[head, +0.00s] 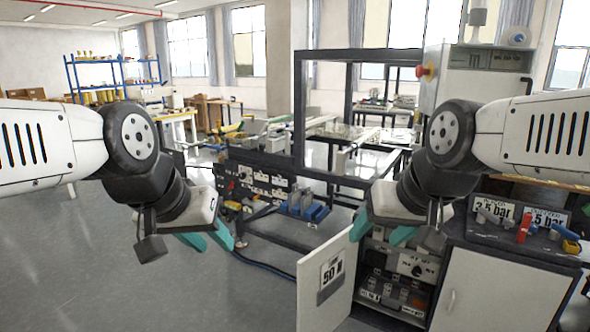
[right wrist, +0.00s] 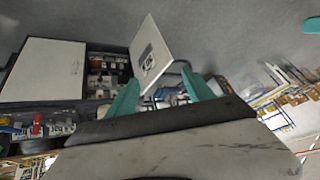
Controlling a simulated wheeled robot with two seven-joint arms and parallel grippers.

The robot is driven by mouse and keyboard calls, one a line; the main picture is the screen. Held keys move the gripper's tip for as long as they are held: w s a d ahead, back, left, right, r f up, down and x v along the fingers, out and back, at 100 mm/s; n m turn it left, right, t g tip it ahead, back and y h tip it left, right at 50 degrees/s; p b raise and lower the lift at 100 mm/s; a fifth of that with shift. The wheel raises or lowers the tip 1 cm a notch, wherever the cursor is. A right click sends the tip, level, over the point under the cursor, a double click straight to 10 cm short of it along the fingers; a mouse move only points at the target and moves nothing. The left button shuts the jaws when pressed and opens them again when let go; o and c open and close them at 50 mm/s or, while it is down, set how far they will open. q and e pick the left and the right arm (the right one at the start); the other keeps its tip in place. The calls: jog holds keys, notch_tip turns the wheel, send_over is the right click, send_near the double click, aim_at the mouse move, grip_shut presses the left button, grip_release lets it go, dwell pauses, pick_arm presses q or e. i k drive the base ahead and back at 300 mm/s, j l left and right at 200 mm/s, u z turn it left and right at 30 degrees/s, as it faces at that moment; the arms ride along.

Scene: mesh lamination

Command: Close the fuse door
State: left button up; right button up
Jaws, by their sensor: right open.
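The fuse door (head: 326,285) is a white panel with a "50 N" label, standing swung open to the left of the fuse cabinet. The fuse compartment (head: 400,280) behind it shows dark rows of fuses and a dial. In the right wrist view the door (right wrist: 152,55) stands just beyond the fingers. My right gripper (head: 380,228) has teal fingers, is above the door's top edge, and is open and empty; its fingers (right wrist: 160,98) are spread apart. My left gripper (head: 208,238) has teal fingers and hangs over the floor, well left of the door, looking spread.
A closed white cabinet door (head: 500,290) is right of the compartment, under a dark worktop (head: 515,238) with pressure signs and small tools. A black machine frame (head: 300,110) stands behind. The grey floor (head: 150,280) left of the door is clear.

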aim_at(326, 277)
jog(key=z, duration=0.7)
jog(key=i+j+z, duration=0.15)
jog(key=j+z, duration=0.15)
jog(key=i+j+z, duration=0.25)
jog(key=j+z, duration=0.8)
jog(key=j, duration=1.85)
jog(key=k, duration=0.3)
jog(key=k+j+z, duration=0.2)
jog(key=k+l, duration=0.05)
jog(key=k, duration=0.05)
